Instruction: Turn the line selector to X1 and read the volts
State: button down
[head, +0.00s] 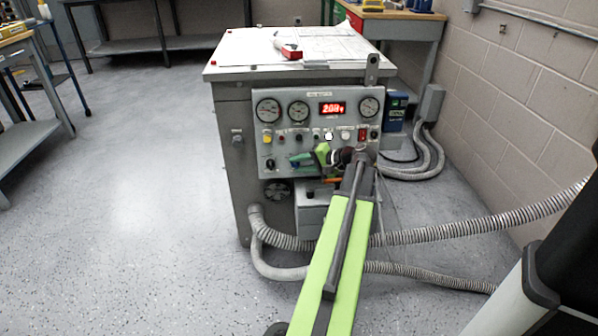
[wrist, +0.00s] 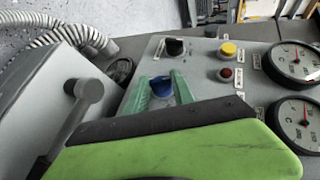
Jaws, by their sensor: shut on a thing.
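My gripper (wrist: 164,88) is shut on a blue knob (wrist: 161,87) on the grey panel, with one green finger on each side of it. The label by this knob is too small to read, and I cannot tell its pointer's position. In the head view my gripper (head: 298,161) is at the lower left of the panel (head: 341,97) and hides the blue knob. A black knob (wrist: 175,47) sits beside the blue one; it also shows in the head view (head: 270,163). The red digital display (head: 332,108) appears to read 208, with an unclear last character.
A yellow button (wrist: 228,50) and a red button (wrist: 226,74) are close to the knobs. Round gauges (wrist: 292,63) line the panel. A grey box with a lever (wrist: 90,90) juts out beside my gripper. Ribbed hoses (head: 430,235) run across the floor; open floor lies left.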

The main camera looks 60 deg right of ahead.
jog(key=shift+t+b, duration=0.4)
jog(key=shift+b, duration=0.1)
jog(key=c, duration=1.1)
grip_release()
jog(key=p+v, duration=0.6)
jog(key=v, duration=1.1)
jog(key=shift+s, duration=0.15)
